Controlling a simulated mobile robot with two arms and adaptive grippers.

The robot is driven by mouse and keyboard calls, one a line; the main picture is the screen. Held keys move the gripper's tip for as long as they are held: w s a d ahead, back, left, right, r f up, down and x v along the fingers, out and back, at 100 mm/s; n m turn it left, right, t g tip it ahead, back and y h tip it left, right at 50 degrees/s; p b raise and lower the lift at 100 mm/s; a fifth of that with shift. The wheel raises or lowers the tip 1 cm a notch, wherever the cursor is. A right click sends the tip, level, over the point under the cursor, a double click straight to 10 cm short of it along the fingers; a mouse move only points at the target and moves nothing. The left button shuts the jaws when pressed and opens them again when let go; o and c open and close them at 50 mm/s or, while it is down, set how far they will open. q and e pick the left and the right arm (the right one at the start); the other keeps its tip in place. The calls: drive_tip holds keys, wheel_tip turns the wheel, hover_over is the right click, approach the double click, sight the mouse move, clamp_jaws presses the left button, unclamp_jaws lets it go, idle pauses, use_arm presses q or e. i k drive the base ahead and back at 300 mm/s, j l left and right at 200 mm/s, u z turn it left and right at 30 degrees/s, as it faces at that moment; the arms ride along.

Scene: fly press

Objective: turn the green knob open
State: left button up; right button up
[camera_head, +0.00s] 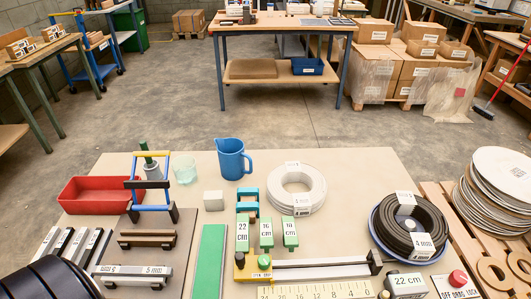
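A small round green part, which looks like the green knob (264,262), sits on a yellow block (252,273) at the front middle of the table. A small dark knob (240,259) is beside it on the same block. I cannot read how far the green part is turned. A metal bar (325,268) runs right from the block to a black end piece. Green blocks marked in cm (266,234) stand just behind it. Neither of my grippers shows in the head view.
On the table (345,170) are a red tray (100,194), a blue jug (232,158), a white coil (296,188) and a black coil (410,226). A red button (458,278) is at front right. A dark ribbed shape (48,280) fills the bottom left corner.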

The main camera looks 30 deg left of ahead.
sight(263, 261)
drive_tip(key=u, duration=1.05)
